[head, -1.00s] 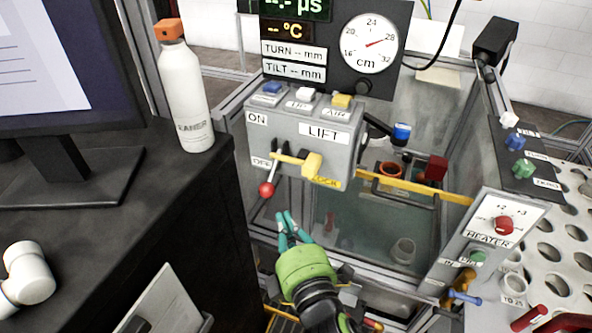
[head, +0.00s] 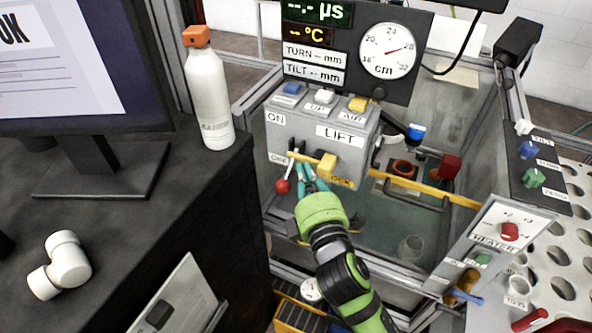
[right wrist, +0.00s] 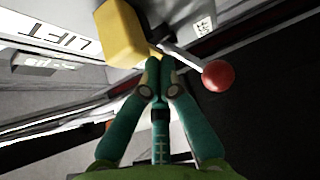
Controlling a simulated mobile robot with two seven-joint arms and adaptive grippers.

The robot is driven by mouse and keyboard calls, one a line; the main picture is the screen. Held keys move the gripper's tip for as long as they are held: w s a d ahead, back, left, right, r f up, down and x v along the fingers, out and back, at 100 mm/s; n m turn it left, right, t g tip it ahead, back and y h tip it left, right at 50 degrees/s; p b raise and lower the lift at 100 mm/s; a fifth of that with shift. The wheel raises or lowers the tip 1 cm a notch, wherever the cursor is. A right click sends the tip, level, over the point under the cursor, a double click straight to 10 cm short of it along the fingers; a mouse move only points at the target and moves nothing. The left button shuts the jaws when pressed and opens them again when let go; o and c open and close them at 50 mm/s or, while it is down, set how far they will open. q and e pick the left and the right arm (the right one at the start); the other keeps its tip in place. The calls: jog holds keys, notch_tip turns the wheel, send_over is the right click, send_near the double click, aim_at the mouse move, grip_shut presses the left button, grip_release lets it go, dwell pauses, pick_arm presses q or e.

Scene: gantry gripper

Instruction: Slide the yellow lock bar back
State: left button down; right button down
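The yellow lock bar (head: 303,157) runs across the front of the grey LIFT box, with a yellow block (head: 327,165) and a LOCK label at its right. The block also shows large in the right wrist view (right wrist: 122,32). My right gripper (head: 306,178) is just below and in front of the bar, left of the block. In the right wrist view its teal fingers (right wrist: 158,68) are drawn together, tips close beside the bar. I see nothing clearly held; whether the tips touch the bar is unclear. My left gripper is not in view.
A red-knobbed lever (head: 282,186) hangs just left of my right fingers and also shows in the right wrist view (right wrist: 219,76). A long yellow rail (head: 425,190) crosses the tank to the right. A white bottle (head: 210,95) stands on the dark desk at left.

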aim_at(329, 176)
jog(key=shift+s+d, duration=0.2)
jog(key=shift+d, duration=0.25)
jog(key=d, duration=0.1)
jog(key=s+d+p, duration=0.1)
jog(key=d, duration=0.2)
jog(key=shift+s+d+p, duration=0.2)
jog(key=shift+s+p, duration=0.1)
jog(key=shift+s, duration=0.1)
